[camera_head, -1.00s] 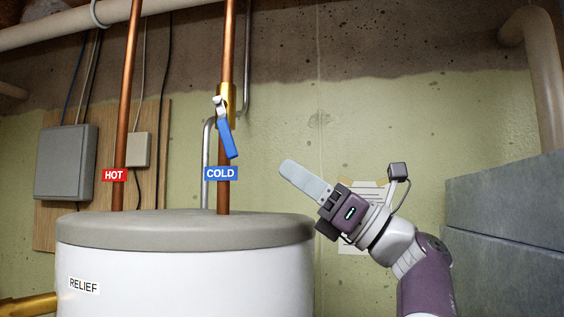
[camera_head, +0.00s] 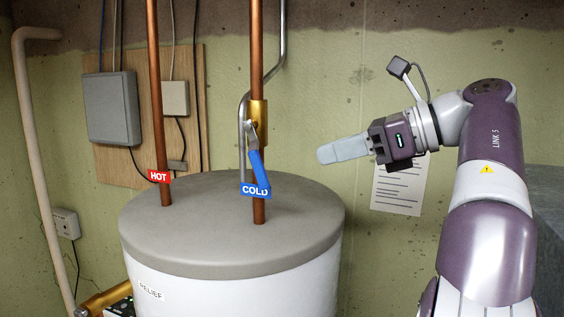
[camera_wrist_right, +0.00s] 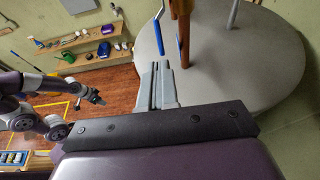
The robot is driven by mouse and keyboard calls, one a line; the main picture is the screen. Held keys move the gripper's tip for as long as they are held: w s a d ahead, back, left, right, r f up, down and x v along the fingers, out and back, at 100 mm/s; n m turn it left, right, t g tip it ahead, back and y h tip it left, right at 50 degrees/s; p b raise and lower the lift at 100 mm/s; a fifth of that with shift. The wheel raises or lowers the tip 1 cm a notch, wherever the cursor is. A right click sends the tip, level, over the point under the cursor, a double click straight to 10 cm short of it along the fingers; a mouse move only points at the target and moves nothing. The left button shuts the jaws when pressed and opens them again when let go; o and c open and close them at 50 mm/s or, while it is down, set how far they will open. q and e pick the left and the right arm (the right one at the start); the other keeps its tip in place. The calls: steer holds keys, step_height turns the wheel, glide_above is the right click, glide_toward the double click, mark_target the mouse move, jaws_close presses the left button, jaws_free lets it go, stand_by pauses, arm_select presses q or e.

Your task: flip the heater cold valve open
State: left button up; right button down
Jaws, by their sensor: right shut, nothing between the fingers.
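The cold valve is a brass body (camera_head: 257,112) on the right copper pipe, above the heater tank. Its blue lever (camera_head: 258,168) hangs down, slanted slightly right, across the blue COLD tag (camera_head: 248,190). In the right wrist view the lever (camera_wrist_right: 160,36) stands beyond the fingertips, beside the copper pipe. My right gripper (camera_head: 322,155) is shut and empty. It points left toward the lever, with a gap between them in the head view. My left gripper (camera_wrist_right: 97,99) shows small in the right wrist view; its jaws are too small to read. It is outside the head view.
The white tank with a grey top (camera_head: 205,250) stands below. A copper pipe with a red HOT tag (camera_head: 159,177) rises to the left. A grey box (camera_head: 111,108) and a paper sheet (camera_head: 397,195) are on the wall. Wall shelves (camera_wrist_right: 75,42) show in the right wrist view.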

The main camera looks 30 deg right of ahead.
mark_target(266, 175)
steer(key=p+x, duration=0.2)
steer(key=x, duration=0.6)
steer(key=shift+w+a, duration=0.2)
steer(key=shift+w+a+f, duration=0.15)
steer(key=shift+w+f, duration=0.05)
steer(key=shift+s, duration=0.1)
steer(key=b, duration=0.2)
steer(key=f+b, duration=0.1)
steer(key=b, duration=0.1)
steer(key=f+t+b, duration=0.1)
steer(key=shift+w+a+f+y+b, duration=0.2)
steer(key=shift+w+f+y+b, duration=0.1)
steer(key=shift+b, duration=0.1)
steer(key=t+b, duration=0.1)
steer(key=b, duration=0.2)
steer(key=w+a+y+b, duration=0.1)
steer(key=b, duration=0.1)
steer(key=shift+f+t+y+b, duration=0.15)
steer(key=shift+t+y+b, duration=0.15)
steer(key=shift+t+b, duration=0.1)
steer(key=shift+w+b, duration=0.2)
steer(key=shift+b, duration=0.15)
steer(key=shift+r+t, duration=0.3)
steer(key=shift+r, duration=0.25)
